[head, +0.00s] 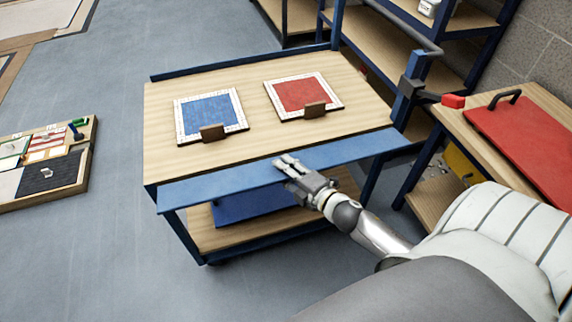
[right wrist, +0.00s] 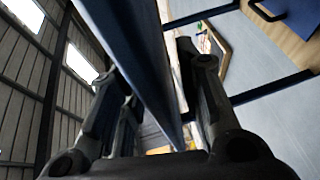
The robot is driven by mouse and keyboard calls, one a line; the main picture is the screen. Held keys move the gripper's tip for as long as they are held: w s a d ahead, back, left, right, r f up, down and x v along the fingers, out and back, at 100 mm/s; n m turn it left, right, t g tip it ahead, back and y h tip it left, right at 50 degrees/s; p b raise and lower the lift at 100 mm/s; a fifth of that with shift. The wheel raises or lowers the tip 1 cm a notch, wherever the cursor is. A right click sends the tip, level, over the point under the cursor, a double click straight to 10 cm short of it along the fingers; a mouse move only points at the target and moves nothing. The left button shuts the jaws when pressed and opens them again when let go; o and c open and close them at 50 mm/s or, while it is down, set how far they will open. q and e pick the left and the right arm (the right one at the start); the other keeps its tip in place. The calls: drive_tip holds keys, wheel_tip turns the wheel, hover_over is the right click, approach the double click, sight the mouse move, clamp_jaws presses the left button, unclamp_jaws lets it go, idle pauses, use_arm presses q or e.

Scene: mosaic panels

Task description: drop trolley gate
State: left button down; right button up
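The trolley (head: 165,115) has a pale wood top in a blue frame. Its blue gate (head: 225,186) is a long flat panel along the near edge of the top; I cannot tell its exact tilt. My right gripper (head: 284,163) is at the gate, right of its middle, with its fingers over it. In the right wrist view the gate (right wrist: 146,62) runs between the two fingers, with a gap beside the right finger. The gripper looks open around the gate. My left gripper is out of view.
A blue mosaic panel (head: 210,110) and a red mosaic panel (head: 300,95) lie on the trolley top, each with a brown block at its near edge. A bench with a red board (head: 525,130) stands right. A tray (head: 85,170) lies left. Shelves stand behind.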

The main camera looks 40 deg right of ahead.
drive_tip(key=v, duration=1.2)
drive_tip(key=shift+f, duration=0.15)
